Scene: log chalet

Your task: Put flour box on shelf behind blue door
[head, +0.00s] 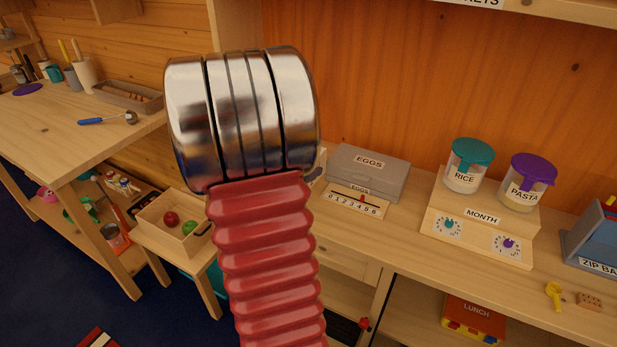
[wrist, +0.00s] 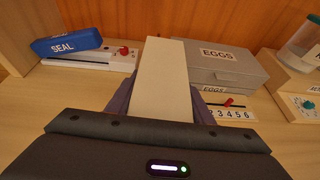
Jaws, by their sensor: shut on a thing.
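In the wrist view my gripper (wrist: 161,103) is shut on a plain cream box (wrist: 163,72), its dark fingers on either side of it. I can read no label on this face, so I cannot tell from its print that it is the flour box. The box is over the wooden counter (wrist: 85,90), in front of the back wall, between a blue SEAL thing and the grey EGGS box. I cannot tell whether it touches the counter. In the head view my red and chrome arm hides my gripper and the box. I see no blue door in either view.
The grey EGGS box (head: 367,173) stands right of my arm, with a number strip (head: 354,203) before it. Further right are the RICE jar (head: 467,170), PASTA jar (head: 524,185) and ZIP BAGS box (head: 598,245). The blue SEAL thing (wrist: 66,46) lies left of my gripper.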

